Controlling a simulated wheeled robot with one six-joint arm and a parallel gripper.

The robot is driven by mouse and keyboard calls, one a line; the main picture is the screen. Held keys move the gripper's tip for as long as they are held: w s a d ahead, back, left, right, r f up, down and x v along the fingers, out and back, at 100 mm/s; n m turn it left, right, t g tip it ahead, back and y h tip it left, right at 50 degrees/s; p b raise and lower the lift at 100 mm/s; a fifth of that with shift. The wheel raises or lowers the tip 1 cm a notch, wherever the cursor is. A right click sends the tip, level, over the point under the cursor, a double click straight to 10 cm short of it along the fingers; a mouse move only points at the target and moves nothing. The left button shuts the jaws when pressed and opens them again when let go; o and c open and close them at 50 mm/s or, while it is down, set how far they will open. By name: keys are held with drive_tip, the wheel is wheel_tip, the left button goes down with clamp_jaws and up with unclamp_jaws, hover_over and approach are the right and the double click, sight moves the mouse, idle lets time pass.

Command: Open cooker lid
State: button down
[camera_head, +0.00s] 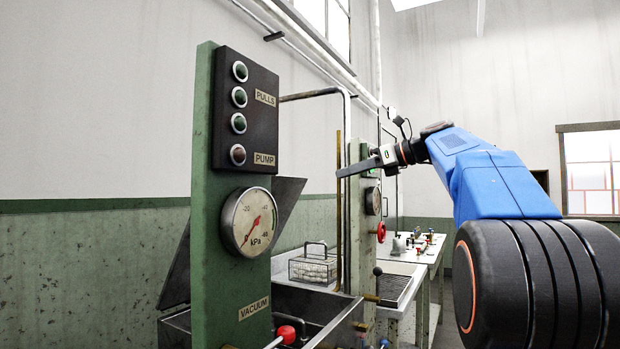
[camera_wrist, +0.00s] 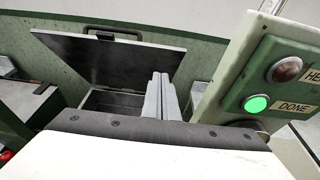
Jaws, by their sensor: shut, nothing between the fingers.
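A dark rectangular lid (camera_wrist: 110,62) with a bar handle (camera_wrist: 113,34) along its top edge stands tilted up in the wrist view. Below it is the opening of a metal basin (camera_wrist: 105,100). A raised dark panel, likely the same lid (camera_head: 288,197), shows partly in the head view, mostly hidden behind a green post.
A green post (camera_head: 200,210) with buttons and a pressure gauge (camera_head: 249,221) stands in front. A second panel with a lit green DONE lamp (camera_wrist: 257,103) is close right of the fingers. A wire basket (camera_head: 313,265) and a table (camera_head: 435,244) with small parts stand behind.

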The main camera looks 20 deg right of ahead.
approach(297, 181)
drive_tip(key=f+x, duration=0.1)
drive_tip(key=x, duration=0.4)
drive_tip(key=shift+w+r, duration=0.2)
drive_tip(key=shift+r, duration=0.25)
idle(0.4)
